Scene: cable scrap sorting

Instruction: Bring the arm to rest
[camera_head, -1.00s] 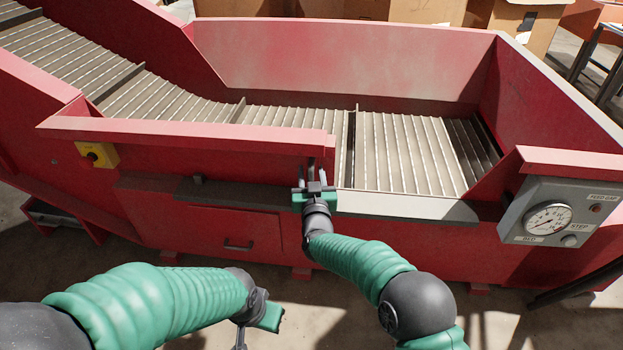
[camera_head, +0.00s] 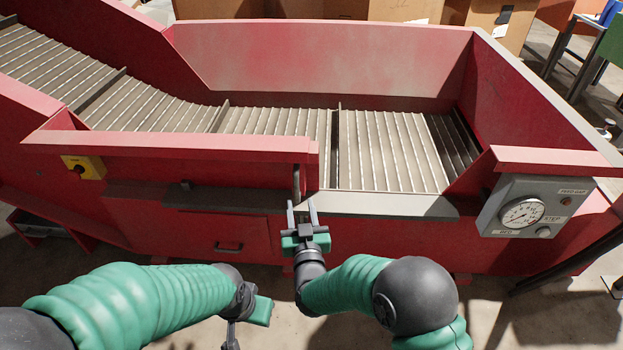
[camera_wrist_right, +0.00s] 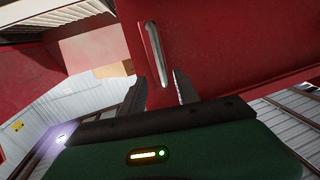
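My right gripper (camera_head: 303,205) is in front of the red conveyor hopper (camera_head: 240,143), just below the pale lip of its front opening. In the right wrist view the gripper (camera_wrist_right: 160,85) also shows spread, empty fingers in front of a red panel with a metal bar (camera_wrist_right: 158,55). My left gripper (camera_head: 240,325) is low in the head view, left of the right one, clear of the machine. Its fingers point down and are partly cut off, so its opening is unclear.
The slatted belt (camera_head: 385,150) looks bare. A grey control box with a dial (camera_head: 522,212) is at the right, and a yellow switch (camera_head: 83,168) at the left. Cardboard boxes (camera_head: 410,10) stand behind.

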